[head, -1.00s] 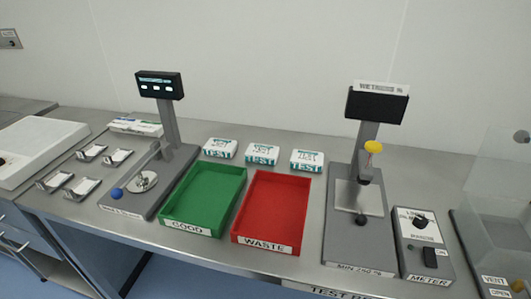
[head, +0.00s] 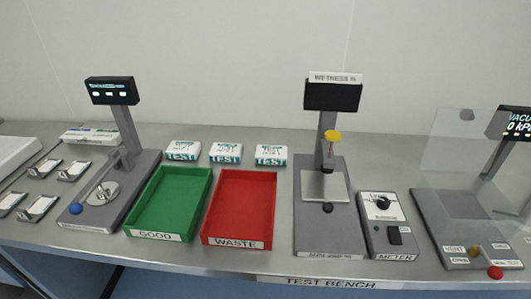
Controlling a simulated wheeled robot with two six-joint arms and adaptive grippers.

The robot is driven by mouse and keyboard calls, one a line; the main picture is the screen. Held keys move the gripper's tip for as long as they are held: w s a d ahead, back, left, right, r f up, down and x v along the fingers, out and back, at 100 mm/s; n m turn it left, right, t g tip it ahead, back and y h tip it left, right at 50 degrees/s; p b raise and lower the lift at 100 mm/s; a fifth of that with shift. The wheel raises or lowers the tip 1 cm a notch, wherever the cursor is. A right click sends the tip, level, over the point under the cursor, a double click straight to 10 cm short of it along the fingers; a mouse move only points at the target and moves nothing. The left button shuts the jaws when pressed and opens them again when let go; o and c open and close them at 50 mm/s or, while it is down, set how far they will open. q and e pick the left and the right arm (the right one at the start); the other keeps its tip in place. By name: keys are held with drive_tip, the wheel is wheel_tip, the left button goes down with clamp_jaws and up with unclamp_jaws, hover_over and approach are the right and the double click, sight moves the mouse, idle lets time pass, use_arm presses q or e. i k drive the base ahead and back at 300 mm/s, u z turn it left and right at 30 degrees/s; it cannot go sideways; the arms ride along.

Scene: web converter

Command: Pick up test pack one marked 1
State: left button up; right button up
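Three small white packs with teal TEST lettering stand in a row behind the trays: a left pack (head: 183,151), a middle pack (head: 226,153) and a right pack (head: 271,155). The markings on their tops are too small to read, so I cannot tell which is marked 1. Neither of my grippers shows in the head view.
A green GOOD tray (head: 132,224) and a red WASTE tray (head: 208,231) stand empty in front of the packs. A tester with a screen (head: 112,92) is at left. The WETNESS stand (head: 333,95), METER box (head: 390,225) and clear-panelled vacuum unit (head: 455,150) are at right.

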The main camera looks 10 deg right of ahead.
sight(178, 150)
drive_tip(key=z, duration=3.6)
drive_tip(key=k, duration=1.75)
drive_tip(key=u, duration=1.6)
drive_tip(key=i, duration=0.45)
drive_tip(key=u, duration=0.1)
